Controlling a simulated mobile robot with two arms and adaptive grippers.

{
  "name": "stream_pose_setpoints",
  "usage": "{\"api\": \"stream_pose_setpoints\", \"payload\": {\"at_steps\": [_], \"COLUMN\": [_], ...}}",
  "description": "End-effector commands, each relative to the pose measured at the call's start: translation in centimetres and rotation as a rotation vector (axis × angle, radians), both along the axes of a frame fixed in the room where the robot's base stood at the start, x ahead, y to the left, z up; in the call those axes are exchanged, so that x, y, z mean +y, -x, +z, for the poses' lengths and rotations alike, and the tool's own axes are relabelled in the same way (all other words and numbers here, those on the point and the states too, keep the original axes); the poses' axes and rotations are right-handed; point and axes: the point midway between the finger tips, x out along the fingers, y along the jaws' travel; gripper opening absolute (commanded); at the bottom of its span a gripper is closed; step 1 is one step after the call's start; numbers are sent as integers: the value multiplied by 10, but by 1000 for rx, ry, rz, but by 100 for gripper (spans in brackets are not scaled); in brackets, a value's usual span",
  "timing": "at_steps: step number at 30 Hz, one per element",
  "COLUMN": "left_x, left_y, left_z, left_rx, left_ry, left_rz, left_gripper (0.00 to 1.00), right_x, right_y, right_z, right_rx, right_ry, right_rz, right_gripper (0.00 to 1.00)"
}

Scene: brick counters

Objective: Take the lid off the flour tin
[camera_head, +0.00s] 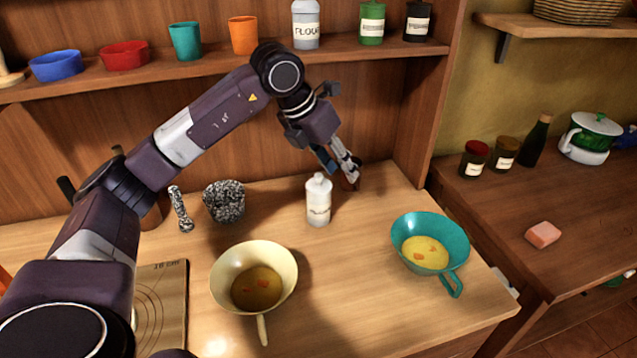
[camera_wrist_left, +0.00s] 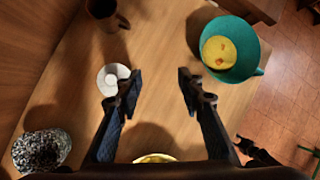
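A grey-white tin labelled FLOUR (camera_head: 306,30) stands upright on the upper shelf, with its lid on. A similar white lidded container (camera_head: 318,204) stands upright on the counter; its label is too small to read. The wrist view shows this container from above, with its round lid and knob (camera_wrist_left: 113,76). My left gripper (camera_head: 346,172) is above the counter, behind and right of the white container. Its two fingers are spread and empty in the wrist view (camera_wrist_left: 160,88), with the container just beside the left finger, outside the gap. My right gripper is not seen.
A brown mug (camera_wrist_left: 101,10) stands near the back wall. A speckled mortar (camera_head: 224,201) and pestle (camera_head: 181,210) are left of the container. A cream pan (camera_head: 226,262) and a teal pan (camera_head: 458,255) stand in front. Green (camera_head: 372,22) and black (camera_head: 417,20) tins share the shelf.

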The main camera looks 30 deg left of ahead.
Motion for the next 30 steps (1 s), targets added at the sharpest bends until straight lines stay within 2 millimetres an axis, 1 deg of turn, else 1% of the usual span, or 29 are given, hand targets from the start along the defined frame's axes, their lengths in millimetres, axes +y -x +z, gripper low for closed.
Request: {"api": "stream_pose_setpoints", "payload": {"at_steps": [1, 3, 6, 7, 10, 16, 20, 21, 24, 27, 30], "left_x": [25, 51, 70, 72, 74, 70, 65, 66, 66, 66, 66], "left_y": [3, 8, 12, 12, 9, 0, -10, -12, -16, -18, -18], "left_z": [3, 7, 9, 7, -1, -21, -38, -45, -55, -60, -60], "left_rx": [15, 37, 57, 61, 67, 67, 67, 66, 64, 63, 62], "left_ry": [-55, -111, -152, -159, -164, -162, -161, -161, -160, -161, -161], "left_rz": [47, 98, 139, 146, 149, 146, 144, 146, 147, 145, 146], "left_gripper": [36, 36, 36, 36, 36, 36, 36, 36, 36, 36, 36], "right_x": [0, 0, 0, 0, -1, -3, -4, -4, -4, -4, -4], "right_y": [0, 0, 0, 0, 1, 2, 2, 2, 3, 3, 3], "right_z": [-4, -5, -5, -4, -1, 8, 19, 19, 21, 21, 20], "right_rx": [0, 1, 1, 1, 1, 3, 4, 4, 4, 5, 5], "right_ry": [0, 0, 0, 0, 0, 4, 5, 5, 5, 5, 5], "right_rz": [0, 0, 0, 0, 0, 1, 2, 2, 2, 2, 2], "right_gripper": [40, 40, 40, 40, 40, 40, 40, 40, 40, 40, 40]}}
